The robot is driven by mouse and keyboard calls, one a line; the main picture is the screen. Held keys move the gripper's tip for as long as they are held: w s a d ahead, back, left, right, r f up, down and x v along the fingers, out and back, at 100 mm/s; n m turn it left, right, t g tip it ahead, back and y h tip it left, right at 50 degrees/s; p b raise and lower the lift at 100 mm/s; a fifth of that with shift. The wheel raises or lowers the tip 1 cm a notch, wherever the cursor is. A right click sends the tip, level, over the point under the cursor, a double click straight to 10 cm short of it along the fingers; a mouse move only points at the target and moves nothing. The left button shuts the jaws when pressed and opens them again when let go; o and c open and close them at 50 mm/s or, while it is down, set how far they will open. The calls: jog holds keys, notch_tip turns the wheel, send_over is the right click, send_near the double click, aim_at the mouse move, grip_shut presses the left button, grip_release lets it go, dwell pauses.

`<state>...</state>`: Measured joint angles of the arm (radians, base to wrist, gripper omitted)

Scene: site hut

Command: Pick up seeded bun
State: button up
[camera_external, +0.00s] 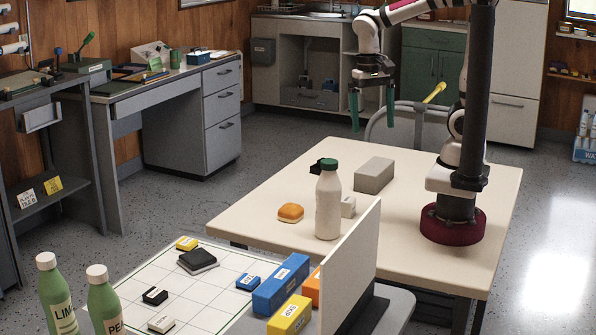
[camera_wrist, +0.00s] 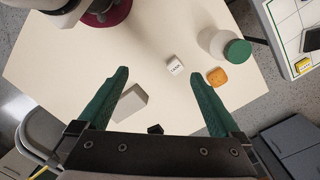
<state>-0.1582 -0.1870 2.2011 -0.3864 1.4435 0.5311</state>
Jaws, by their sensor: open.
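The seeded bun (camera_external: 290,212) is a small orange-brown bun on the cream table, left of the white bottle in the external view. It also shows in the wrist view (camera_wrist: 217,77), beside the green-capped bottle. My gripper (camera_external: 371,110) has green fingers and hangs high above the far part of the table, apart from the bun. In the wrist view my gripper (camera_wrist: 160,76) is open with nothing between its fingertips but table surface below. The seeds on the bun are too small to make out.
A white bottle (camera_external: 328,205) with a green cap stands close to the bun. A small white labelled block (camera_external: 348,206), a grey block (camera_external: 374,175) and a black object (camera_external: 316,167) are on the table (camera_external: 262,188). An upright panel (camera_external: 350,270) stands at the near edge.

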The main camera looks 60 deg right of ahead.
jog(key=w+a+f+m+h, duration=0.3)
jog(key=w+a+m, duration=0.25)
jog(key=w, duration=0.65)
jog(key=m+h, duration=0.2)
jog(key=m, duration=0.2)
send_near(290, 205)
jog(key=shift+t, duration=0.4)
jog(key=x, duration=0.6)
jog(key=s+x, duration=0.1)
jog(key=x, duration=0.3)
jog(key=c, duration=1.4)
